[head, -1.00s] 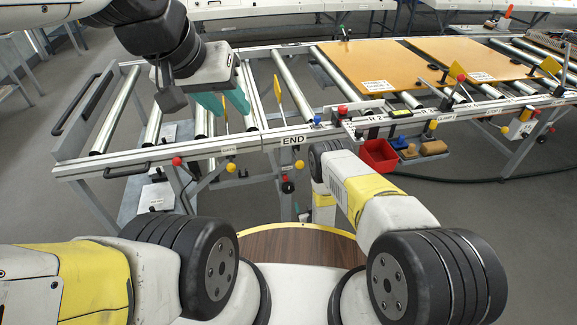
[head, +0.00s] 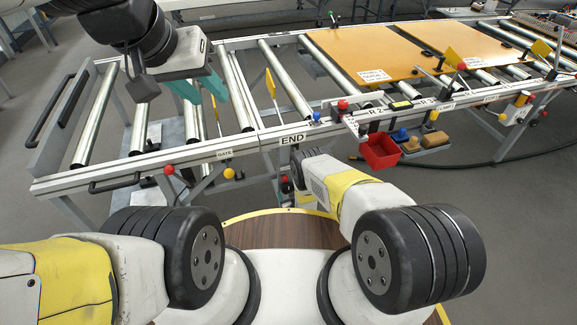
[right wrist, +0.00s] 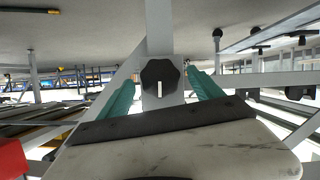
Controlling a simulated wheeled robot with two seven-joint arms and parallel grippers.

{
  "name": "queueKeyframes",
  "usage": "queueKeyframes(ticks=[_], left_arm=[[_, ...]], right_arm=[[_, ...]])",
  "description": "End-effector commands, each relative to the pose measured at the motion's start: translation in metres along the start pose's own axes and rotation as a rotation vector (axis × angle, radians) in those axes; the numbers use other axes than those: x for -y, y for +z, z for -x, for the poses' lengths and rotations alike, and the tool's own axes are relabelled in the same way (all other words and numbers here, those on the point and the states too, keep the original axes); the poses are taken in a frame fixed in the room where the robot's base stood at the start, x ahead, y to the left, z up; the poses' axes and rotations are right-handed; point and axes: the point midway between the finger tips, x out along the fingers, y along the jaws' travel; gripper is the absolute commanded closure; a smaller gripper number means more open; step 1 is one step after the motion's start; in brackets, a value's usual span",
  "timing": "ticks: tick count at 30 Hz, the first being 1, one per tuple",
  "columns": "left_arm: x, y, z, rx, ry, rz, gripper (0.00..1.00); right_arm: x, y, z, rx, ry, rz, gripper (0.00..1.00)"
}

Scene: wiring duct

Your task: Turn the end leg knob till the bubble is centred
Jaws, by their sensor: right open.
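The end leg knob (right wrist: 160,78) is black and lobed, with a white mark standing upright on its face, in the middle of the right wrist view. My right gripper (right wrist: 161,95) is open, with one teal finger on each side of the knob and visible gaps between. In the head view my right arm reaches down below the END label (head: 292,139), and its fingers are hidden. My left gripper (head: 203,92) hangs over the rollers at the left with its teal fingers apart, empty.
The conveyor frame (head: 130,167) runs across the view. A red bin (head: 380,152) hangs from the front rail right of my right arm, beside blue and tan items. Yellow flags stand along the rail. A cable lies on the grey floor at the right.

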Motion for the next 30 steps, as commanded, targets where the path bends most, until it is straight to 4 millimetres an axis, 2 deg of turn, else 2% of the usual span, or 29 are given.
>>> queueKeyframes(ticks=[6, 15, 17, 25, 30], left_arm=[[0.0, 0.0, 0.0, 0.0, 0.0, 0.0, 0.64], [0.0, 0.0, 0.0, 0.0, 0.0, 0.0, 0.64], [0.0, 0.0, 0.0, 0.0, 0.0, 0.0, 0.64], [0.0, 0.0, 0.0, 0.0, 0.0, 0.0, 0.64], [0.0, 0.0, 0.0, 0.0, 0.0, 0.0, 0.64]], right_arm=[[0.0, 0.0, -0.016, 0.0, 0.0, 0.0, 0.25], [0.0, 0.0, -0.018, 0.001, 0.0, 0.0, 0.25], [0.0, 0.0, -0.018, 0.001, 0.0, -0.001, 0.35], [0.0, 0.0, -0.018, 0.001, 0.0, -0.001, 0.87], [0.0, 0.0, -0.018, 0.001, -0.003, -0.011, 0.87]])
